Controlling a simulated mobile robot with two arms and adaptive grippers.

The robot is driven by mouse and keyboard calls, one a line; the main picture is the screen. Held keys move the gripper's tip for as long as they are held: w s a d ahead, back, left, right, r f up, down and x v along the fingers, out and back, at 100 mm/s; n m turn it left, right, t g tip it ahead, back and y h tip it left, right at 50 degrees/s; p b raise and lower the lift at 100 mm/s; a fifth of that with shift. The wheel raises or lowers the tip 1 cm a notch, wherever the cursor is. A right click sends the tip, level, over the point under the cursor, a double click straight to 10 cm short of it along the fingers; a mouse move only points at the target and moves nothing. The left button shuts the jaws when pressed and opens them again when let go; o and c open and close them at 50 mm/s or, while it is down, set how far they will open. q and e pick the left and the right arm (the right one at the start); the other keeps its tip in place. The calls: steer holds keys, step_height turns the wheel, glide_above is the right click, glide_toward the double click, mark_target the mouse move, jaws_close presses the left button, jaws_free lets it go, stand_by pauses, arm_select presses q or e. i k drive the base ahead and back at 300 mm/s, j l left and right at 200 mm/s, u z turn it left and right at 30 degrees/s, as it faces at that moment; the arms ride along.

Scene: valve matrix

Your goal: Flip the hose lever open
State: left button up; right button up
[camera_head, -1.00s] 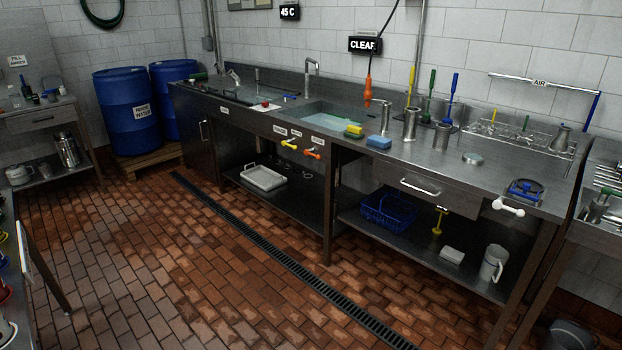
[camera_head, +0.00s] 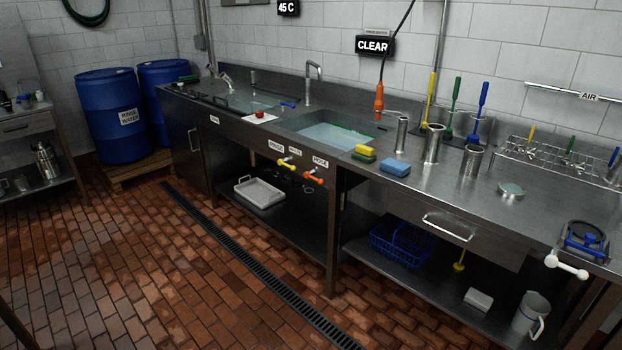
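A white handle (camera_head: 567,266) sticks out at the counter's right front. A small blue lever (camera_head: 288,104) lies behind the sink's left part. An orange nozzle (camera_head: 379,101) hangs on a black cord or hose above the counter. Neither of my grippers is in view.
The steel counter (camera_head: 430,188) runs along the wall, with a water-filled sink (camera_head: 335,136), sponges and brushes. Blue barrels (camera_head: 110,115) stand on a pallet at the left. The brick floor (camera_head: 150,260) in front is clear, crossed by a drain grate (camera_head: 245,258).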

mark_target(306, 174)
steer(key=i+j, duration=0.1)
steer(key=i, duration=0.45)
steer(key=i+z, duration=0.1)
steer(key=i, duration=0.4)
steer(key=i+j+z, duration=0.1)
steer(key=i, duration=0.45)
steer(key=i+j, duration=0.25)
steer(key=i, duration=0.25)
steer(key=i+j+z, duration=0.1)
steer(key=i, duration=0.45)
steer(key=j, duration=0.1)
